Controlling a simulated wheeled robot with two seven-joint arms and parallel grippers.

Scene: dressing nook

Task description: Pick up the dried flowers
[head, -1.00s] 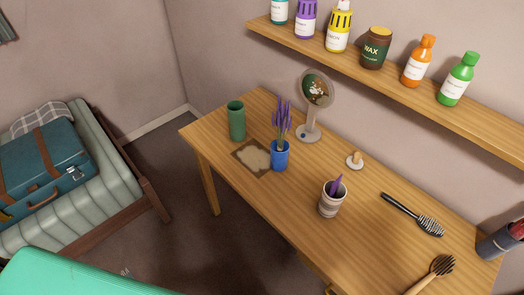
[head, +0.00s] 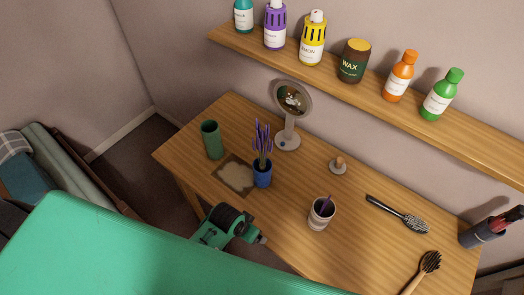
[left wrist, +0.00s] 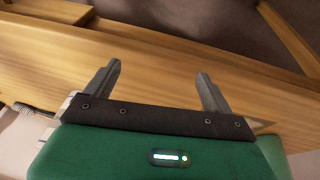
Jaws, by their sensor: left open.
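The dried flowers (head: 262,142) are thin purple stalks. They stand upright in a small blue pot (head: 262,174) on the wooden table, beside the right edge of a brown and beige mat. My left gripper (left wrist: 159,72) is open and empty in the left wrist view, with the table's wood behind its fingers. In the head view my left wrist, green and black, is at the table's front edge, in front of and below the blue pot and apart from it. The flowers do not show in the left wrist view. My right gripper is not in view.
A green vase (head: 211,140), a mat (head: 233,176), a round mirror (head: 290,105), a striped cup (head: 320,214), a small stand (head: 338,165) and brushes (head: 400,215) are on the table. A shelf (head: 385,95) with several bottles overhangs the back.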

